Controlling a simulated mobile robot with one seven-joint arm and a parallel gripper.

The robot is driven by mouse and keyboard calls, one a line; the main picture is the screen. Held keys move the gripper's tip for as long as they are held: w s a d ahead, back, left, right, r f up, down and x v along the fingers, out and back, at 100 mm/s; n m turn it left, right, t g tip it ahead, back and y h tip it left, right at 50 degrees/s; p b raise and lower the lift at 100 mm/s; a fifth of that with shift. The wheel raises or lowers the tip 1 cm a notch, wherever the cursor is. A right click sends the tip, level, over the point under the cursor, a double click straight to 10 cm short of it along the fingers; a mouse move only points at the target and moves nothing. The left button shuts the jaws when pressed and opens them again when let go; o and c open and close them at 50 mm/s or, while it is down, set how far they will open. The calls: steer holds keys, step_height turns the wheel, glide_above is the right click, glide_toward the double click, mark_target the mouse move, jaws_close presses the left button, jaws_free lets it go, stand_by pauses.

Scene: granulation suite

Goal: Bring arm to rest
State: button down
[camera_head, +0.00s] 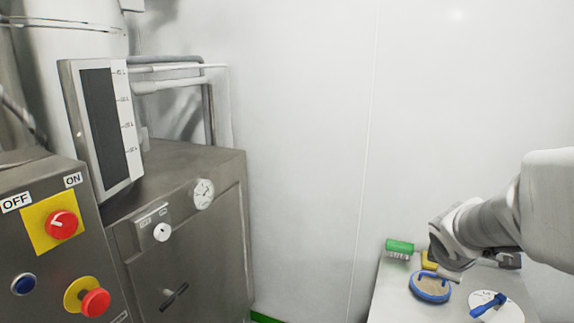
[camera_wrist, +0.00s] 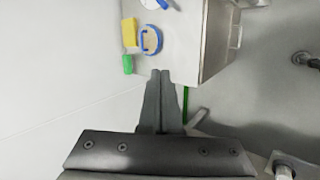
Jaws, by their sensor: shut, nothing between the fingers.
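My gripper (camera_wrist: 161,76) shows in the wrist view with its two dark fingers together and nothing between them. Its tips appear over the edge of the white table, near the green brush. In the head view my arm reaches in from the right above the table (camera_head: 384,300); I cannot clearly make out the fingers there.
On the table are a green brush (camera_head: 399,249), a yellow block (camera_head: 429,260), a blue-rimmed round dish (camera_head: 430,288) and a white disc (camera_head: 512,312) with a blue-handled tool (camera_head: 488,305). A steel machine (camera_head: 190,240) and button panel (camera_head: 50,270) stand left. Bare wall lies behind.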

steer(key=s+a+r+m+y, duration=0.2)
steer(key=s+a+m, duration=0.3)
steer(key=s+a, duration=0.3)
steer(key=s+a+r+m+y, duration=0.2)
steer(key=s+a+m, duration=0.3)
steer(key=a, duration=0.9)
steer(key=s+y, duration=0.1)
steer(key=s, duration=0.2)
steer(key=shift+s+a+r+y, duration=0.15)
steer(key=shift+s+r+y, duration=0.1)
steer(key=shift+s+y, duration=0.1)
